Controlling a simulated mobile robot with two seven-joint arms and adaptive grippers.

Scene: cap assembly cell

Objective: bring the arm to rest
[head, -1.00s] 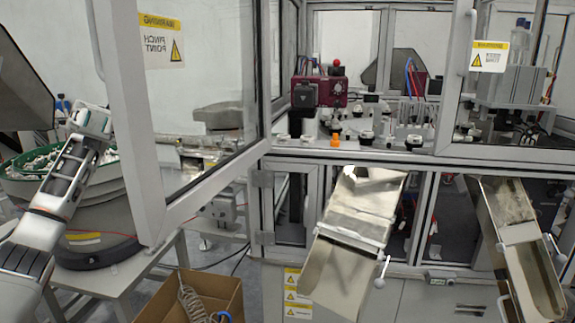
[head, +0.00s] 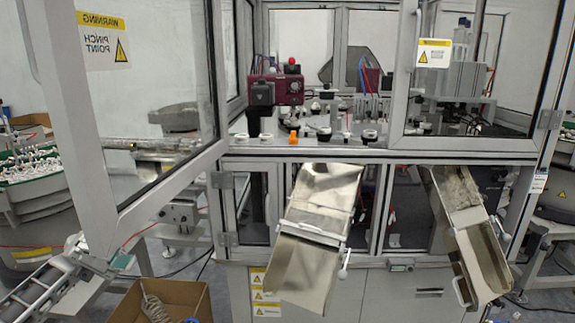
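My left arm comes in at the lower left of the head view. Its gripper (head: 96,258) is low, in front of the lower corner of the open door and below the green-rimmed bowl feeder (head: 35,205). The gripper is small and seen at an angle, so I cannot tell whether its fingers are open or shut. I see no object in it. My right gripper is not in view.
The open framed door (head: 85,130) stands close to my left arm. A cardboard box (head: 185,297) with coiled cable is on the floor to its right. Two metal chutes (head: 312,240) (head: 468,235) jut from the cell front. A red machine unit (head: 289,91) stands inside the cell.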

